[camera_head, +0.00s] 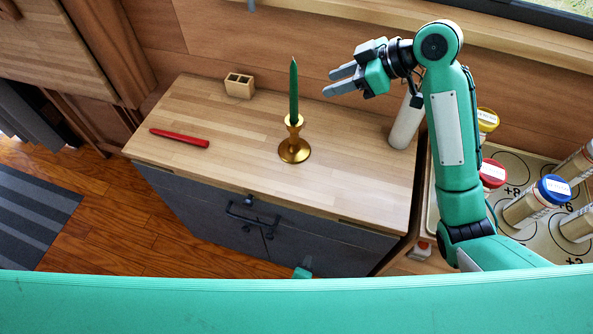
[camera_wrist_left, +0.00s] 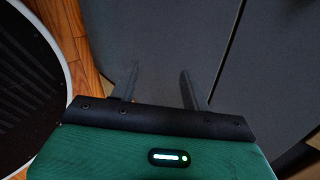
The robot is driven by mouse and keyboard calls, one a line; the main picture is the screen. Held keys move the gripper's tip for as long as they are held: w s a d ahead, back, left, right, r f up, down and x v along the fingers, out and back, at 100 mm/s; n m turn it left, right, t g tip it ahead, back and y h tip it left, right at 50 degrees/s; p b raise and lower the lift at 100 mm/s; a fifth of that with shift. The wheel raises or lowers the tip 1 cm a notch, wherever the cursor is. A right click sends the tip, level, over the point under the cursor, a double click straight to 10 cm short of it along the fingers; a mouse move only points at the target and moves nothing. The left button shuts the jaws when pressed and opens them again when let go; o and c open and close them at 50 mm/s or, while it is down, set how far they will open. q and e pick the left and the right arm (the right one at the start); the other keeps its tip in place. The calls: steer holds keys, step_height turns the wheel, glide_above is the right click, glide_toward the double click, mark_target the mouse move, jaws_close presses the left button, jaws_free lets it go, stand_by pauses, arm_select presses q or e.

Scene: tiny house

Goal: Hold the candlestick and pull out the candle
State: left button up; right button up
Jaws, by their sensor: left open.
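A green tapered candle (camera_head: 293,92) stands upright in a brass candlestick (camera_head: 294,150) on the wooden countertop (camera_head: 235,160). My right gripper (camera_head: 330,82) is raised to the right of the candle, with its fingers apart and pointing left towards it. It is empty and touches neither the candle nor the candlestick. My left gripper (camera_wrist_left: 158,78) shows in the left wrist view, open and empty, in front of dark grey cabinet doors (camera_wrist_left: 160,35). It is below the counter, away from the candlestick.
A red stick (camera_head: 179,138) lies on the counter's left part. A white cylinder (camera_head: 404,124) stands at the right, near my right arm. Several jars with coloured lids (camera_head: 554,188) stand further right.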

arm_select(q)
steer(key=w+d+r+m+t+h, duration=0.1)
steer(key=d+r+m+t, duration=0.25)
steer(key=r, duration=0.85)
steer(key=w+d+r+m+t+h, duration=0.15)
steer(key=d+r+m, duration=0.3)
steer(key=r, duration=0.75)
steer(key=m+t+y, duration=0.4)
steer(key=y, duration=0.2)
glide_toward(294, 137)
steer(key=shift+s+d+r, duration=0.1)
steer(key=shift+s+d, duration=0.2)
steer(key=shift+s, duration=0.3)
steer(key=shift+w+a+r+m, duration=0.1)
steer(key=shift+w+a+m, duration=0.2)
steer(key=shift+w, duration=0.4)
steer(key=w, duration=1.2)
steer(key=shift+w+a, duration=0.1)
steer(key=shift+w, duration=0.25)
jaws_close()
